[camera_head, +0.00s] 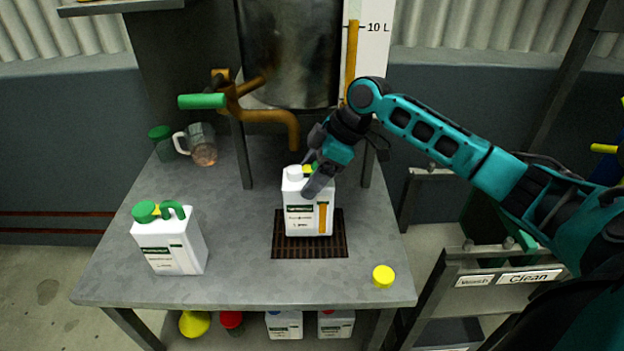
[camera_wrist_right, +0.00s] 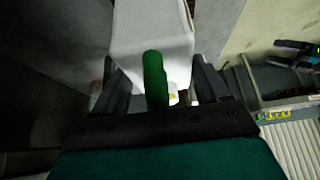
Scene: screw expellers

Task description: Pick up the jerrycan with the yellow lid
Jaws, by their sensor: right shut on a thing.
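A white jerrycan (camera_head: 308,218) with a green and yellow label stands upright on or just above the dark grate, mid-table. A white neck and a small yellow patch show at its top. A loose round yellow lid (camera_head: 383,276) lies near the table's front right. My right gripper (camera_head: 312,180) is shut on the top of this jerrycan, by its handle. In the right wrist view, the green handle (camera_wrist_right: 155,80) lies between the fingers with the white body (camera_wrist_right: 150,30) beyond. The gripper partly hides the can's top. My left gripper is not in view.
Another white jerrycan (camera_head: 172,245) with a green lid stands front left. A glass mug (camera_head: 203,146) and a green-lidded jar (camera_head: 162,142) are back left. The metal tank (camera_head: 290,50) and its brown pipe (camera_head: 270,117) rise behind the grate (camera_head: 310,248). Bins stand at right.

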